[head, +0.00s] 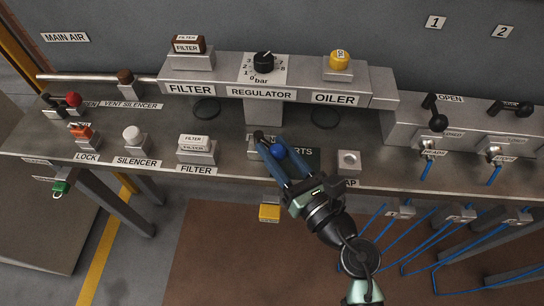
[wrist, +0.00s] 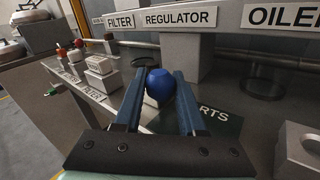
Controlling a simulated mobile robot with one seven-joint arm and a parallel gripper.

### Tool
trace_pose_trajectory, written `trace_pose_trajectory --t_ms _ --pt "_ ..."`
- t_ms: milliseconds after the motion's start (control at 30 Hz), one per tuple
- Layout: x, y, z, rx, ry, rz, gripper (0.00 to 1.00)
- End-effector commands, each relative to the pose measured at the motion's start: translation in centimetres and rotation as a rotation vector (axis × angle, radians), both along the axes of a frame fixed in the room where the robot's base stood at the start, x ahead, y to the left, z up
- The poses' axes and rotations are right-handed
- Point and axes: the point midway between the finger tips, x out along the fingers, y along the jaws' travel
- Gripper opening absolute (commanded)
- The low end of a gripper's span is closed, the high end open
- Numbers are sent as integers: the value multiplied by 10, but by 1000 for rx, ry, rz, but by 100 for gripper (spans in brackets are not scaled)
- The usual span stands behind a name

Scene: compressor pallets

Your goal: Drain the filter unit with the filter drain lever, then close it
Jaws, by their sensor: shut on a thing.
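The filter unit, with its FILTER label (head: 190,89), is at the left of the raised air unit in the head view; the label also shows in the wrist view (wrist: 119,22). A dark round bowl (head: 206,108) shows under it. My gripper (head: 268,145) is in front of and below the regulator, over the bench. Its blue fingers are shut on a blue ball (head: 278,151), which shows between the fingers in the wrist view (wrist: 160,85). I cannot tell whether the ball is joined to anything. I cannot make out a filter drain lever; the fingers hide part of the bench.
A dark green PARTS mat (head: 312,158) lies under my gripper. A grey block with a round top (head: 348,161) stands to its right. A white FILTER block (head: 195,150) and SILENCER block (head: 134,140) stand to the left. The regulator knob (head: 264,62) and yellow oiler cap (head: 341,60) are behind.

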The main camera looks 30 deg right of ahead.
Motion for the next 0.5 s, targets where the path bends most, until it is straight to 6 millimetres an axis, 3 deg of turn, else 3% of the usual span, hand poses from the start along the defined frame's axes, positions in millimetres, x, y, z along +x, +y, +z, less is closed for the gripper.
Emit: trace_pose_trajectory --t_ms 500 --pt "6 -10 5 -10 -4 194 0"
